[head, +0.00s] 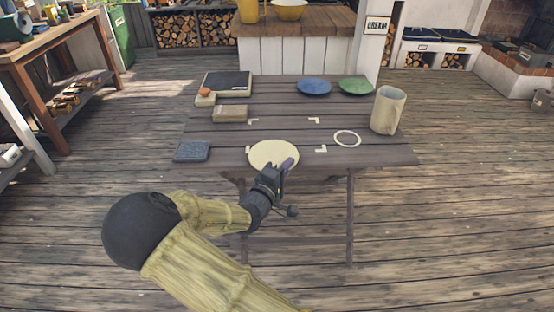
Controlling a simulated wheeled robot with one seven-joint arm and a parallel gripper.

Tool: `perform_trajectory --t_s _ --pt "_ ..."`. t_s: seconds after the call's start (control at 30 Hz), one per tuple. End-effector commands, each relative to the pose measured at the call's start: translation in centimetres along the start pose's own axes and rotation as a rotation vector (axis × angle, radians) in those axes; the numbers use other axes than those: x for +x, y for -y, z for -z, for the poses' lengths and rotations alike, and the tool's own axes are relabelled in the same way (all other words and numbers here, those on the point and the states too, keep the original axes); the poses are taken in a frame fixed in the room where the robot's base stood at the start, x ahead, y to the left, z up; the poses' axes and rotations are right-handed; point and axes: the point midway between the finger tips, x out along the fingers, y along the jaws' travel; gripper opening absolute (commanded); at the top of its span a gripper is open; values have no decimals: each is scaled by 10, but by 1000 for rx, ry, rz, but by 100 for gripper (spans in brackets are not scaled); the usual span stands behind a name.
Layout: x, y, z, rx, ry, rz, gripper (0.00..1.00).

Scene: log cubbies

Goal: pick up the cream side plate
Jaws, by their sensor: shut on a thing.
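The fingers and wrist cover that part of the rim.
A slate-blue block (192,151) lies left of the plate. A white ring (347,138) lies right.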

Motion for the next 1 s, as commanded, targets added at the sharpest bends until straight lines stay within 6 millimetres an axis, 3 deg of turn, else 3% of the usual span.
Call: perform_trajectory --t_s 0.23,0.6,0.7,1.0 --pt "0 -15 0 3 0 1 0" --pt "0 -85 0 4 0 0 0" --pt "0 -96 1 2 -1 0 0" --pt "0 -100 0 0 0 0 0"
